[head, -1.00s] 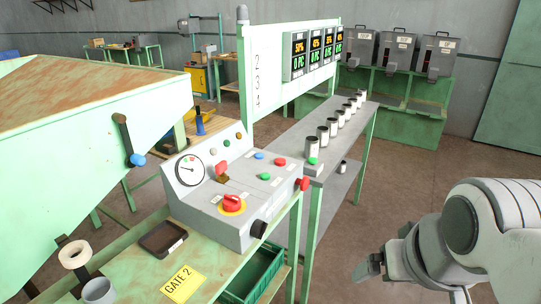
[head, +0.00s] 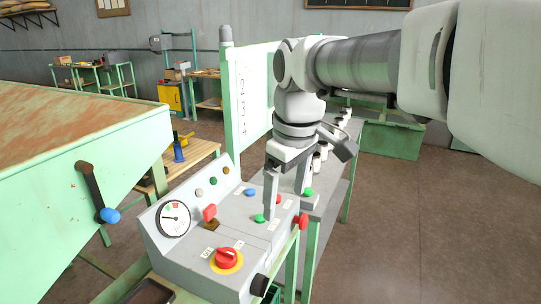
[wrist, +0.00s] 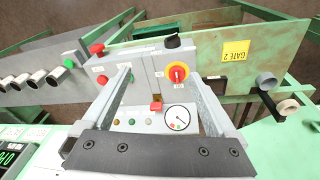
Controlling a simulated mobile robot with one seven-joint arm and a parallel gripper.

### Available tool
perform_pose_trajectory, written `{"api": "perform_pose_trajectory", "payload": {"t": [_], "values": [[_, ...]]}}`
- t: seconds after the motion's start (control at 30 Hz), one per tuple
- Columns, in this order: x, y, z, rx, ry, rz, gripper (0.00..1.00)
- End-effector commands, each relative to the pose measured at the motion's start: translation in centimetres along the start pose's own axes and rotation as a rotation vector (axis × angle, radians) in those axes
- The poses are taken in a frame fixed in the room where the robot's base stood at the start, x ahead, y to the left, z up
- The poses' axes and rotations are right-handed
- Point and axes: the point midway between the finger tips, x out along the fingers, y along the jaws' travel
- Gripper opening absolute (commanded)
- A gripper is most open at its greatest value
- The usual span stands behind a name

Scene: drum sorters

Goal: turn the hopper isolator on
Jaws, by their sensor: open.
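A red rotary switch (head: 227,258) on a yellow disc, which looks like the isolator, sits on the grey control box's (head: 180,265) sloped front. It also shows in the wrist view (wrist: 177,73), just inside the right finger's tip. Its small labels are unreadable. My gripper (head: 286,202) is open and empty, pointing down over the right part of the box. In the wrist view its fingers (wrist: 160,78) are spread over the panel. In the head view the switch lies to the left of and nearer than the fingers.
The box also bears a dial gauge (head: 174,218), a red toggle (head: 210,213), a blue button (head: 250,192), a green button (head: 259,218) and a red side button (head: 301,221). A blue-ended lever (head: 95,190) hangs from the hopper at left. Cans stand on the bench behind my gripper.

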Motion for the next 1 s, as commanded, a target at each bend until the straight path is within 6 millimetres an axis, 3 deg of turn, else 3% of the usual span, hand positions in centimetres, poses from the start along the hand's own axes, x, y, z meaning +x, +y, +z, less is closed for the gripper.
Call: {"api": "perform_pose_trajectory", "payload": {"t": [0.03, 0.2, 0.4, 0.67, 1.0], "values": [[0.5, -0.3, -2.0, -0.07, -0.021, -0.019, 0.93], [2.2, -1.9, -7.6, -0.302, -0.082, -0.072, 0.93], [4.1, -3.9, -11.7, -0.485, -0.125, -0.113, 0.93], [5.6, -4.6, -12.5, -0.538, -0.138, -0.126, 0.93], [12.2, -5.2, -11.3, -0.536, -0.139, -0.127, 0.93]]}}
